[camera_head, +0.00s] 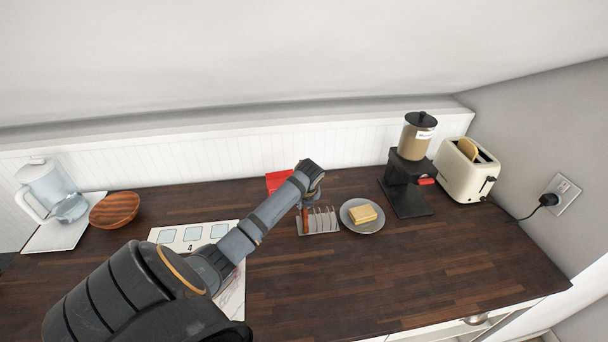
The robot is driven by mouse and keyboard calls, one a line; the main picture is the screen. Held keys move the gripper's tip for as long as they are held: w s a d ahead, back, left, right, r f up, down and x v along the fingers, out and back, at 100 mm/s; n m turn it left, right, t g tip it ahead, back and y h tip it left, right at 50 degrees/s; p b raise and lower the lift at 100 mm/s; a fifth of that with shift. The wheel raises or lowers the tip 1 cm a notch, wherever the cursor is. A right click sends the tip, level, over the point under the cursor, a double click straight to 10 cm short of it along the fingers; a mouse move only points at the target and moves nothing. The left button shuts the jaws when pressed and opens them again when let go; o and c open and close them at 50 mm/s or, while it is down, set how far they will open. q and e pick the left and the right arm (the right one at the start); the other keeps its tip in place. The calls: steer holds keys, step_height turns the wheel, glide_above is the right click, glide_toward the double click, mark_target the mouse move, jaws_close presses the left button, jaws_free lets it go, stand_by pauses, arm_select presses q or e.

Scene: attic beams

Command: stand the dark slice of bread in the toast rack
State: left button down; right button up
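The toast rack (325,222) is a small metal rack with several upright dividers, standing mid-counter. A dark brown slice of bread (305,222) shows edge-on, roughly upright, at the rack's left end; I cannot tell whether it rests on the base. My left arm reaches in from the lower left, and my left gripper (307,203) points down directly above this slice. The fingers are small and partly hidden by the wrist, so their grip on the slice is unclear. My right gripper is out of view.
A grey plate (348,224) with pale bread (363,213) is right of the rack. Behind are a red object (276,180), a black grinder (407,185) and a cream toaster (462,180) holding bread. A wooden bowl (115,209) and glass jug (62,194) stand left. The front right counter is clear.

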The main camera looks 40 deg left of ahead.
arm_select(q)
steer(key=shift+f, duration=0.15)
steer(key=c, duration=1.3)
jaws_free()
steer(key=v, duration=1.2)
steer(key=shift+f, duration=0.1)
